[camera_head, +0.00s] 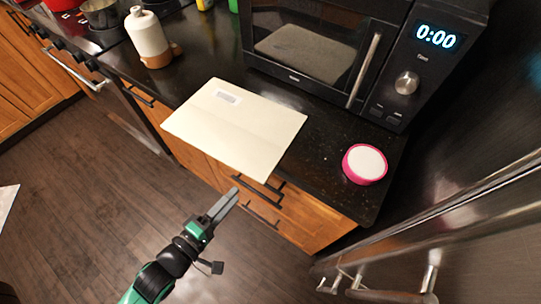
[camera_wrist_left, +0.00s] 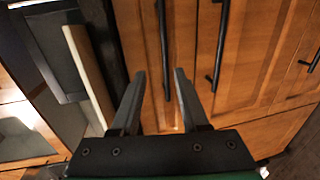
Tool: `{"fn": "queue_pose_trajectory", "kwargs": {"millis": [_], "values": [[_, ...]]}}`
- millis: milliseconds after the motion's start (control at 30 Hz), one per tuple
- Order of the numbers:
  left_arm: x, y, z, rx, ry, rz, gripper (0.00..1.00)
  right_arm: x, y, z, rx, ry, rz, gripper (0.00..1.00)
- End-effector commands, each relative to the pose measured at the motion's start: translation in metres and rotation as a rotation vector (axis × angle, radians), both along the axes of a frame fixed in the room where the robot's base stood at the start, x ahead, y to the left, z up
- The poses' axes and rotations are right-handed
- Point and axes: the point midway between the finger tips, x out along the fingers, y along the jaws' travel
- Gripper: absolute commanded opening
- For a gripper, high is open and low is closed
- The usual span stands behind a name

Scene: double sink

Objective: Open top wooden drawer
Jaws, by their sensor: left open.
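The top wooden drawer (camera_wrist_left: 138,30) is the orange-brown front just below the dark counter edge, and it looks shut. Its long black bar handle (camera_wrist_left: 163,50) runs upright in the left wrist view, and a black handle (camera_head: 258,194) shows below the counter in the head view. My left gripper (camera_wrist_left: 159,74) is open and empty, pointing at the drawer fronts. The handle lies in line with the gap between its fingers, with no clear contact. In the head view the left gripper (camera_head: 232,194) is in front of the drawers. My right gripper is not in view.
Lower fronts carry another black handle (camera_wrist_left: 220,45). A cream board (camera_head: 235,125) lies on the dark counter, overhanging its front edge. A pink-rimmed container (camera_head: 365,163), a microwave (camera_head: 330,50) and a bottle (camera_head: 148,37) stand there too. Floor in front is mostly clear.

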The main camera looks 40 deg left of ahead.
Motion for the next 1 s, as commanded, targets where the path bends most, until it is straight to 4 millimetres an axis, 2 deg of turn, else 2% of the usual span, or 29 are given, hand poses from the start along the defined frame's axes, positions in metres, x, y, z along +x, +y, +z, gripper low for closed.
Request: {"fn": "queue_pose_trajectory", "kwargs": {"millis": [167, 267, 600, 700, 833, 1000], "values": [[0.002, 0.001, -0.002, 0.001, 0.003, 0.001, 0.45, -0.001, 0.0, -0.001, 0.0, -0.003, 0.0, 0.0], [0.012, 0.002, -0.004, 0.0, 0.0, 0.002, 0.45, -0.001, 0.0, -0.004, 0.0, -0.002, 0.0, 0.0], [0.082, 0.013, -0.019, 0.002, -0.002, 0.001, 0.45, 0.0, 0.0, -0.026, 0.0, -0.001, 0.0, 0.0], [0.098, 0.015, -0.022, 0.002, -0.001, 0.001, 0.45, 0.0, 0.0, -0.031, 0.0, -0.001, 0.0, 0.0], [0.11, 0.017, -0.023, 0.002, 0.002, 0.0, 0.45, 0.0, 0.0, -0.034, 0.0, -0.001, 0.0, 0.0], [0.113, 0.018, -0.022, 0.001, 0.003, 0.0, 0.45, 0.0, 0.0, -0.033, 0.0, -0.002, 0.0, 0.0]]}}
